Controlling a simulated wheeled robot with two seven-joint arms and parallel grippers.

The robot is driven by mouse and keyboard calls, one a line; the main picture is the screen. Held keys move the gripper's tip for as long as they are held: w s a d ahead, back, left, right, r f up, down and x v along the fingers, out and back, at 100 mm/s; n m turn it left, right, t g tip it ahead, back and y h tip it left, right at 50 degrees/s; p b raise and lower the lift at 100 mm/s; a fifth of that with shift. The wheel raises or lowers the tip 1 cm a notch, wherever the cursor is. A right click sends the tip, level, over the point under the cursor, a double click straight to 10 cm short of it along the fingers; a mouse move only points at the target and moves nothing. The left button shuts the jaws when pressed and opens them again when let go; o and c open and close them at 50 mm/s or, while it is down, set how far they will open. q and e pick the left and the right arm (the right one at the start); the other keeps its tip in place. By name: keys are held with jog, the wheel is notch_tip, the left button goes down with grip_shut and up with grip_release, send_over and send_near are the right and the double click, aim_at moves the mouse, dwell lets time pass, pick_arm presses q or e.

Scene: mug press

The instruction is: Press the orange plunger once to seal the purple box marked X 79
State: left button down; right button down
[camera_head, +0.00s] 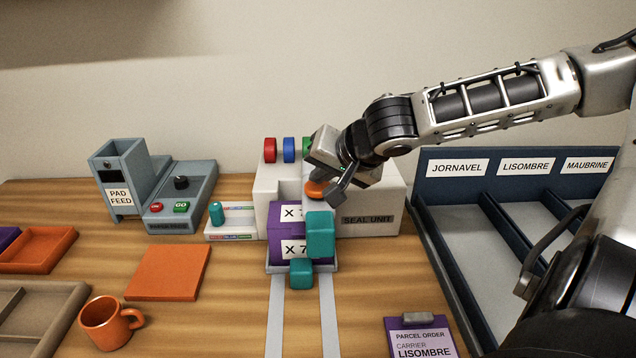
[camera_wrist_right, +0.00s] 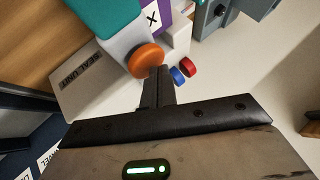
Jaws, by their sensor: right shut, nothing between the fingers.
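The purple box (camera_head: 289,223) sits in the seal unit (camera_head: 370,213), with labels reading "X 7" and the rest hidden behind a teal part (camera_head: 320,236). The orange plunger (camera_head: 315,188) is above the box's right side, partly covered by my right gripper. It also shows in the right wrist view (camera_wrist_right: 146,60), as a round orange cap. My right gripper (camera_wrist_right: 157,70) is shut and empty, its fingertips at the plunger's edge. I cannot tell whether they touch it. A corner of the X label (camera_wrist_right: 152,19) shows there too. My left gripper is not in view.
Red (camera_head: 270,150) and blue (camera_head: 289,149) knobs top the unit; a green one is partly hidden. A pad feed (camera_head: 118,180), an orange pad (camera_head: 168,272) and an orange mug (camera_head: 108,323) are left. A blue sorting rack (camera_head: 430,225) and an order clipboard (camera_head: 419,339) are right.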

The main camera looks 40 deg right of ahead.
aim_at(322, 188)
jog(key=shift+s+a+f+b, duration=0.15)
jog(key=shift+f+b, duration=0.15)
jog(key=shift+f, duration=0.25)
jog(key=shift+s+f+b, duration=0.1)
jog(key=shift+f+b, duration=0.2)
jog(key=shift+f, duration=0.2)
dwell(0.6)
jog(key=shift+r, duration=0.1)
notch_tip(322, 188, up, 3)
jog(key=p, duration=0.3)
jog(key=shift+w, duration=0.15)
jog(key=shift+d, duration=0.2)
notch_tip(322, 188, up, 5)
jog(key=p, duration=0.5)
jog(key=shift+w+r, duration=0.1)
jog(key=shift+r, duration=0.05)
